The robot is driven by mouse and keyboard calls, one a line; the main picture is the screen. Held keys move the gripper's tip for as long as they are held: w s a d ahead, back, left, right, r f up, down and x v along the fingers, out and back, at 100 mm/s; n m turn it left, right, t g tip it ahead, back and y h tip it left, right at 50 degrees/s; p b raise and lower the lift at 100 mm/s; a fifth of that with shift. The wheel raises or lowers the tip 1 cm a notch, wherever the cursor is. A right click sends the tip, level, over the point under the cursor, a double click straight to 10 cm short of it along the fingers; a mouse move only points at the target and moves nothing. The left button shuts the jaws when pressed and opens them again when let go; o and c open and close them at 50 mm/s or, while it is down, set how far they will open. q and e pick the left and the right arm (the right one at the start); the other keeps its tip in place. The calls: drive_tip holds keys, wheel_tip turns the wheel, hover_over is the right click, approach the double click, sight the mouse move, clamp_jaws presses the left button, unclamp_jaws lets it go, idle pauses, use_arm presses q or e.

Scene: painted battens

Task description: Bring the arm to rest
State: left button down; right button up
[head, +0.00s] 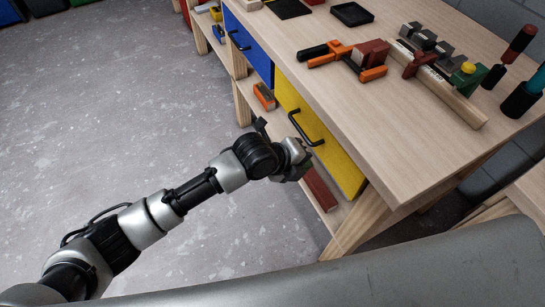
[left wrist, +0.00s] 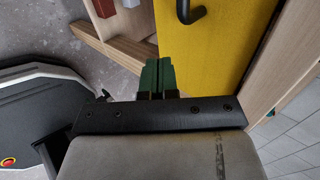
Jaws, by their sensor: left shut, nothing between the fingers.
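My left arm reaches in from the left in the head view, and its gripper (head: 305,172) is low in front of the yellow drawer of the workbench (head: 440,125). In the left wrist view the gripper's green fingers (left wrist: 157,76) lie side by side, shut with nothing between them. The yellow drawer front (head: 318,137) is close by, and its black handle (head: 306,128) is above the gripper in the head view. The drawer also fills much of the left wrist view (left wrist: 205,60). Whether the gripper touches the drawer cannot be told. My right gripper is not in view.
A blue drawer (head: 248,45) is beyond the yellow one. A red batten (head: 319,188) lies on the lower shelf by the gripper. The bench top holds an orange clamp (head: 340,54), a black tray (head: 352,14) and a wooden rail (head: 445,88). Open grey floor (head: 110,100) is at left.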

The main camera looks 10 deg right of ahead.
use_arm(q)
drive_tip(key=v, duration=0.7)
drive_tip(key=shift+r, duration=0.3)
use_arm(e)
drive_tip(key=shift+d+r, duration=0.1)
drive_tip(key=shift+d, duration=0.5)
use_arm(q)
drive_tip(key=shift+s, duration=0.1)
